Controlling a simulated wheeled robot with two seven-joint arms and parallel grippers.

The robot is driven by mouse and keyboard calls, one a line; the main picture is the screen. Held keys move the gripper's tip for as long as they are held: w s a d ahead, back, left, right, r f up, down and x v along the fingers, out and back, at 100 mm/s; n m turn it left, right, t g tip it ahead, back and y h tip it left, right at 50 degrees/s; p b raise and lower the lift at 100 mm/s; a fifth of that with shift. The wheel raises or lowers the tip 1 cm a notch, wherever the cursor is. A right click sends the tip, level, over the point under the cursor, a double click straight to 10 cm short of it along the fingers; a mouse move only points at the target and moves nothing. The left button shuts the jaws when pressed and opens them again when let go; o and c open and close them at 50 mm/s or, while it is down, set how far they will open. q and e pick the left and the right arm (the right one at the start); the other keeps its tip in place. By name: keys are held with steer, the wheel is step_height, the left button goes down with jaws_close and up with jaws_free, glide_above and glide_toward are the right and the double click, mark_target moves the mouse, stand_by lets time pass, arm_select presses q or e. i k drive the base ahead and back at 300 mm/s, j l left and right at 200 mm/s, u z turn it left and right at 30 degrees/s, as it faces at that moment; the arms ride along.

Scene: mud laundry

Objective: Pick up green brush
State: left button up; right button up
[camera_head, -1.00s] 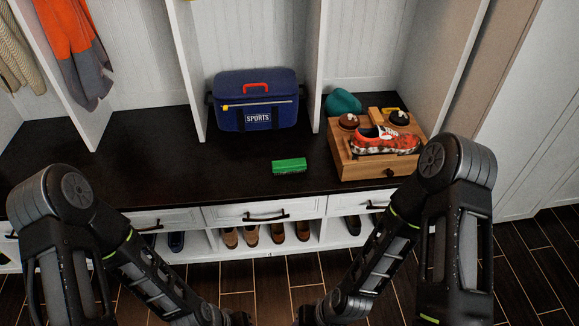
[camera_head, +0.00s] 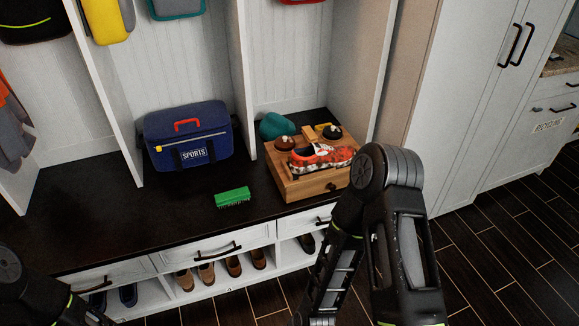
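The green brush (camera_head: 233,196) lies on the dark bench top (camera_head: 130,215), near its front edge, bristles facing down and forward. It is left of the wooden box and in front of the blue sports bag. My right arm stands at the lower right, with its forearm reaching down past the bottom edge, so its gripper is out of the picture. Part of my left arm shows at the lower left corner; its gripper is also out of the picture. Nothing touches the brush.
A blue sports bag (camera_head: 188,145) stands behind the brush. A wooden box (camera_head: 306,187) carries a red and white shoe (camera_head: 320,157) and shoe-care items. A teal item (camera_head: 273,126) lies behind it. Shoes fill cubbies under the drawers. The bench around the brush is clear.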

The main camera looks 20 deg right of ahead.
mark_target(226, 198)
steer(key=i+u, duration=0.3)
steer(key=i, duration=0.4)
steer(key=i+l+u, duration=0.1)
steer(key=i+u, duration=0.25)
steer(key=i, duration=0.3)
